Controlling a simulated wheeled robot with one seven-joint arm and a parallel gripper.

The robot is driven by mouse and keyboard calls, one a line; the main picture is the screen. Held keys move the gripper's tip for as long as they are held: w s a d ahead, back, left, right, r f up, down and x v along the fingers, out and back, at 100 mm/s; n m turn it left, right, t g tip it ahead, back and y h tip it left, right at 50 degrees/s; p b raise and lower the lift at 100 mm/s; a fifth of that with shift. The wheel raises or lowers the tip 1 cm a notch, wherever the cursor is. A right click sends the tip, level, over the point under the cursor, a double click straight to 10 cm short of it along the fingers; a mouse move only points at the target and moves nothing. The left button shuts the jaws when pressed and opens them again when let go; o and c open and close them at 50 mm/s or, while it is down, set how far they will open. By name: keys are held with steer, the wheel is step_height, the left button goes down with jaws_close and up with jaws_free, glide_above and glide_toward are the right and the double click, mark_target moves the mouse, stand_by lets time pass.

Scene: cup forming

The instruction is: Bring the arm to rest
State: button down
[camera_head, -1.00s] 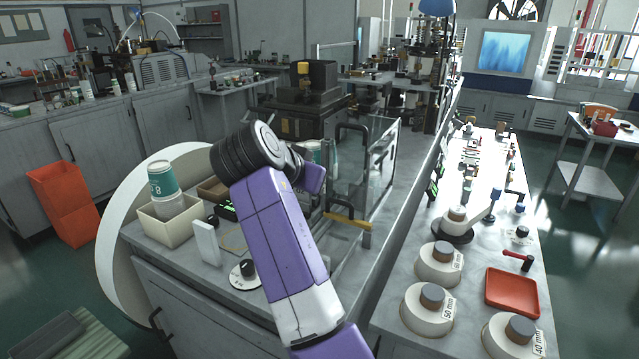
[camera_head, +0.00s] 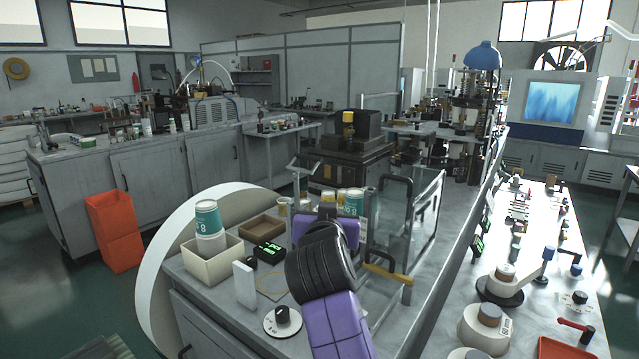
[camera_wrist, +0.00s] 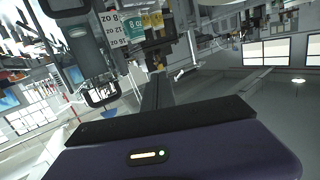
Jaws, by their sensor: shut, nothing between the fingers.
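My purple and black arm reaches up from the bottom of the head view over the near bench (camera_head: 215,280), bent at a black ribbed joint. My gripper shows in the wrist view as dark, narrow fingers (camera_wrist: 157,88) beyond my purple wrist housing; they are together with nothing between them. In the head view the fingers are hidden behind my arm. A teal and white cup (camera_head: 207,217) stands in a cream bin (camera_head: 222,268) left of my arm. Another teal cup (camera_head: 352,203) shows just behind my arm, and a teal cup shows in the wrist view (camera_wrist: 133,28).
A clear guard panel (camera_head: 425,225) with a black handle (camera_head: 398,183) and a yellow-handled bar (camera_head: 388,275) stand close right of my arm. A white block (camera_head: 244,284) and round dial (camera_head: 282,321) are left. Open floor lies left of the bench.

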steer(key=s+d+f+n+t+y, duration=0.1)
steer(key=s+d+f+n+y, duration=0.15)
steer(key=s+f, duration=0.65)
steer(key=s+d+f+n+t+y, duration=0.1)
steer(key=s+d+f+n+y, duration=0.15)
steer(key=s+f, duration=0.65)
steer(key=s+d+f+m+g+h, duration=0.1)
steer(key=s+d, duration=0.3)
steer(key=s, duration=0.9)
steer(key=s+d+f+m+g+h, duration=0.1)
steer(key=s+d, duration=0.3)
steer(key=s, duration=1)
steer(key=s+d+f+m+g+h, duration=0.1)
steer(key=s+d+f, duration=0.2)
steer(key=s, duration=1.1)
steer(key=shift+s+d+f+m+g+h, duration=0.15)
steer(key=shift+s+d+m+g+h, duration=0.2)
steer(key=shift+d, duration=0.6)
steer(key=shift+w, duration=0.1)
